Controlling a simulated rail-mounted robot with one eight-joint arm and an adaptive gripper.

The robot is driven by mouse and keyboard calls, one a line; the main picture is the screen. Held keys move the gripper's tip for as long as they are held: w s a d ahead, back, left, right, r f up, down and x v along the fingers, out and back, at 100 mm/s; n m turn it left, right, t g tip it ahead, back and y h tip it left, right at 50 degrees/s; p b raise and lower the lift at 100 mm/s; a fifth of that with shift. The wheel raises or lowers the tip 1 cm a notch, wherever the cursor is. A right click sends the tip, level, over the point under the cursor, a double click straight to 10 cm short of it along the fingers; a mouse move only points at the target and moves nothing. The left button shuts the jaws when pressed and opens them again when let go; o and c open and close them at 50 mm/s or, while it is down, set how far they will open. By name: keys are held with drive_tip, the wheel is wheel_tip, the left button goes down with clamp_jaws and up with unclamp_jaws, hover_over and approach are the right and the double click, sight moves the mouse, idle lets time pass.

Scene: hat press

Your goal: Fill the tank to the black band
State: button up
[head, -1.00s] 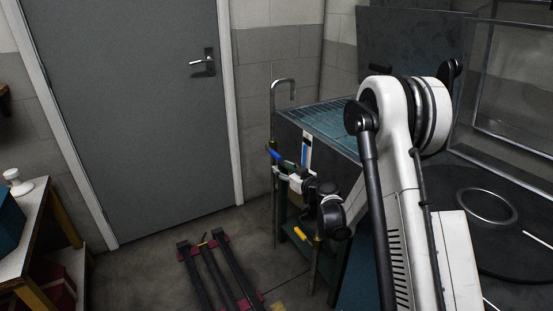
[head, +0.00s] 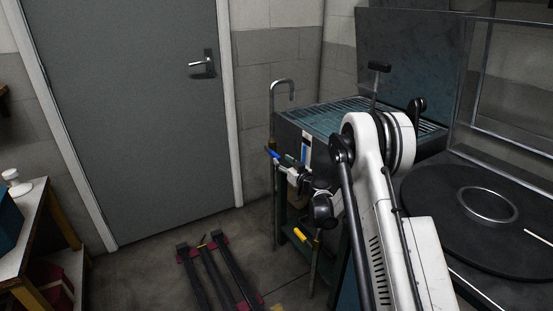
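The tank (head: 288,124) is a dark box with a grated top, right of the door. A narrow upright gauge strip (head: 305,149), white with blue, is on its front; the black band is too small to make out. A grey gooseneck pipe (head: 283,84) rises at the tank's left side with its spout turned down. A blue valve handle (head: 272,153) sits lower on that pipe. My gripper (head: 284,164) is at the tank's front left corner, close beside the blue handle. Its fingers are too small and partly hidden, so contact and opening cannot be told.
A yellow handle (head: 301,235) is low under the tank. A black round plate with a metal ring (head: 487,204) lies at right. A black T-handle (head: 378,68) stands behind my arm.

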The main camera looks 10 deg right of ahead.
sight(280, 158)
drive_tip(key=shift+b+x, duration=0.5)
drive_tip(key=shift+x, duration=2.2)
clamp_jaws()
